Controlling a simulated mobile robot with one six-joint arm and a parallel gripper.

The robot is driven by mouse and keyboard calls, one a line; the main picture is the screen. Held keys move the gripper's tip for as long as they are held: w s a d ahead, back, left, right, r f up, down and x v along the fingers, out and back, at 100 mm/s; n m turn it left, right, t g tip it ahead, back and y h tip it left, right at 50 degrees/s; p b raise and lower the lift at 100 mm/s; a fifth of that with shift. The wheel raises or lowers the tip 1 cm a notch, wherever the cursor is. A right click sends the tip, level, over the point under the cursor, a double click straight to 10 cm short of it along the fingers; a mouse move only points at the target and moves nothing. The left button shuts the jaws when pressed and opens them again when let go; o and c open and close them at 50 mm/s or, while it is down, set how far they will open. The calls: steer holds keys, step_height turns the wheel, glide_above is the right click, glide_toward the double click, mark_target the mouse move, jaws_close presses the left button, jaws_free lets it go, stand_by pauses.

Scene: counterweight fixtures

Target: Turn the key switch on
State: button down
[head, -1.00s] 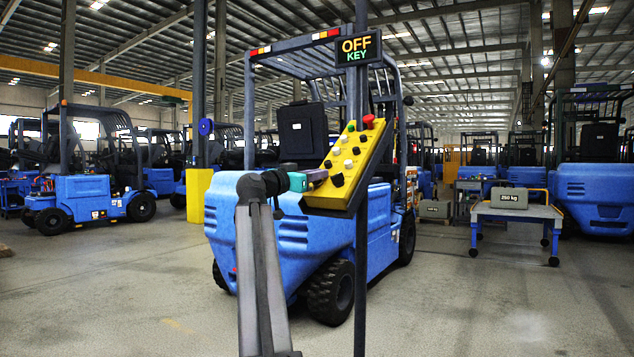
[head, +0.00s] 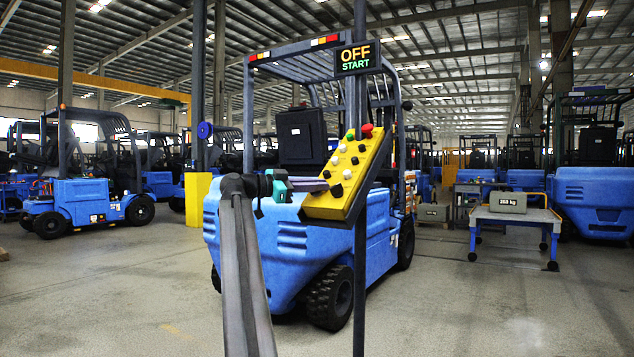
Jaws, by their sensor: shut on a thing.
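The yellow control panel (head: 350,180) is tilted on a dark post. It carries a red button (head: 367,130), a green button (head: 350,134), several small pale knobs and a dark knob (head: 336,190) near its lower end. The sign (head: 358,57) above it reads OFF in orange with START in green below. My gripper (head: 324,187) reaches in from the left, its fingers level at the panel's lower left. It is shut on the key switch, which is mostly hidden by the fingers, so its angle cannot be read.
A blue forklift (head: 275,240) stands close behind the panel. A wheeled table (head: 515,213) with a 250 kg weight (head: 508,202) stands at right, another weight (head: 433,213) on the floor. More forklifts line the hall. The floor in front is clear.

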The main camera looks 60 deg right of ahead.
steer(key=shift+r, duration=0.35)
steer(key=c, duration=1.8)
jaws_free()
steer(key=shift+a, duration=0.2)
steer(key=shift+c, duration=0.2)
steer(key=shift+d+f, duration=0.1)
steer(key=shift+f, duration=0.05)
steer(key=p+v, duration=0.4)
steer(key=v, duration=1)
